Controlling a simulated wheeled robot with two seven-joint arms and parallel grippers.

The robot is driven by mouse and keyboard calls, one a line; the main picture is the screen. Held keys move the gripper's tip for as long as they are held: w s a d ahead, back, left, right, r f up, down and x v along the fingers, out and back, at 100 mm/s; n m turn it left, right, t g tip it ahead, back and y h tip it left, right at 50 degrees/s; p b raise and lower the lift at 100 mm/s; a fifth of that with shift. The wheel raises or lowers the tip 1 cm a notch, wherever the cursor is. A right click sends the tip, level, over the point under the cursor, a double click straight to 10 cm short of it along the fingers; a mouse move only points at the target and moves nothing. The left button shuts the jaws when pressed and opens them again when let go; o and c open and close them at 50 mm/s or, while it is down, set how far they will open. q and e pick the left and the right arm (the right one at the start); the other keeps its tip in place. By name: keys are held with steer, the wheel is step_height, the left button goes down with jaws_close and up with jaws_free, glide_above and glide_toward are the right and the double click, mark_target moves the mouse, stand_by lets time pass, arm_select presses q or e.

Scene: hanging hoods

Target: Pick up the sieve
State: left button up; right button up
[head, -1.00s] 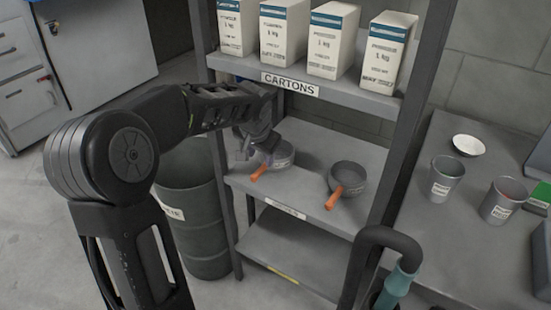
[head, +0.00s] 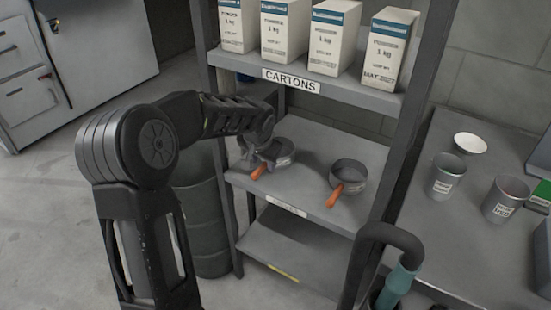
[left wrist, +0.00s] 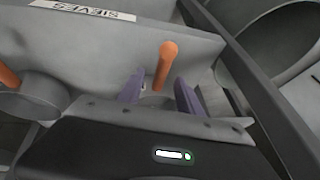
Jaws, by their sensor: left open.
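Two round grey sieves with orange handles sit on the middle shelf of a rack. The left sieve (head: 283,155) is partly hidden by my left gripper (head: 257,157); its orange handle (head: 258,173) points toward the front edge. The right sieve (head: 350,171) stands clear beside it. In the left wrist view, my open gripper (left wrist: 159,92) has its two purple fingers on either side of one orange handle (left wrist: 167,62). The handle looks to be between them; I cannot tell whether they touch it. A second orange handle (left wrist: 8,76) shows at the left edge. My right gripper is not in view.
The shelf above (head: 340,92), labelled CARTONS, holds several cartons (head: 335,35) over the sieves. A rack post (head: 405,120) stands right of the sieves. A dark barrel (head: 205,225) stands left of the rack. A side table (head: 440,225) holds cups and a white dish (head: 470,142).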

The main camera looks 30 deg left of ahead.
arm_select(q)
steer(key=shift+x, duration=1.1)
steer(key=shift+c, duration=0.4)
jaws_close()
steer(key=shift+r, duration=0.1)
